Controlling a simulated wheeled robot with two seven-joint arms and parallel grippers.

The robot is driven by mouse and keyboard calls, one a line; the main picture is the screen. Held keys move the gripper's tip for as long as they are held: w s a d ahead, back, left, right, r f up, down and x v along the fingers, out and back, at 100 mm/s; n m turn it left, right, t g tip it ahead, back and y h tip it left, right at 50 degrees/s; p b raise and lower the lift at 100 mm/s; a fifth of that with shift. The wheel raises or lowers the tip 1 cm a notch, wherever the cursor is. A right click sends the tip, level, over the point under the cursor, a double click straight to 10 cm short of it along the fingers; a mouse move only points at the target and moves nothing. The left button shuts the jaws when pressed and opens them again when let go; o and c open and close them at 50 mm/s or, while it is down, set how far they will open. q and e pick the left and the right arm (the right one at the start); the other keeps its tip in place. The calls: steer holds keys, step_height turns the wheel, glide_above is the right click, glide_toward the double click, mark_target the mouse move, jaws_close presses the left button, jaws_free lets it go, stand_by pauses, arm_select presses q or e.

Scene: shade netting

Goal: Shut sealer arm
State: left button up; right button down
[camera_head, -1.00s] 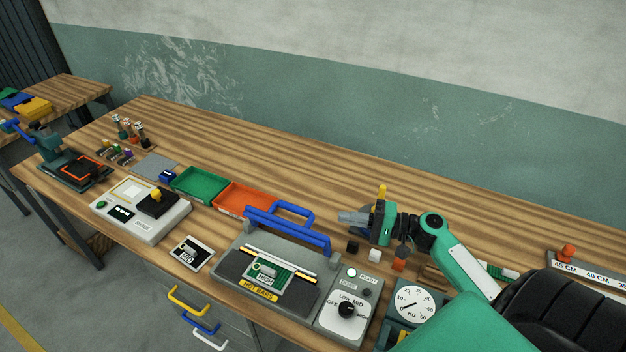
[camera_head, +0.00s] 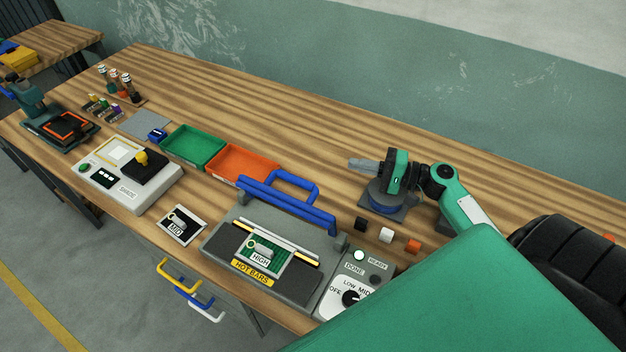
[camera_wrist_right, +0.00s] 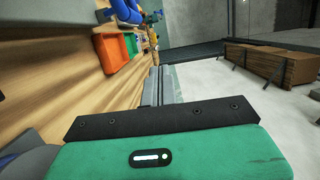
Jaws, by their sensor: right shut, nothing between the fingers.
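The sealer (camera_head: 218,242) stands at the bench's front edge. Its blue sealer arm (camera_head: 285,207) is raised at the back, with a blue loop handle (camera_head: 298,181) on its far side. My left gripper is out of view.
A dial panel (camera_head: 352,292) adjoins the sealer's right side. Small black, white and orange cubes (camera_head: 386,235) lie behind it. Green (camera_head: 196,146) and orange (camera_head: 240,165) trays stand left of the arm. A blue-and-grey stand (camera_head: 385,205) is below my gripper.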

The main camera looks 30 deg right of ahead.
arm_select(q)
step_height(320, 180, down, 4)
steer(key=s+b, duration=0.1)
steer(key=b, duration=0.3)
arm_select(e)
step_height(320, 180, down, 4)
steer(key=f, duration=0.1)
arm_select(q)
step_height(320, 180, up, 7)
steer(key=p, duration=0.8)
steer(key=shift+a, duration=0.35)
arm_select(e)
steer(key=w+a, duration=0.5)
steer(key=a, duration=0.5)
steer(key=shift+w+r, duration=0.35)
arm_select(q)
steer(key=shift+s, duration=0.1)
arm_select(e)
steer(key=shift+a, duration=0.1)
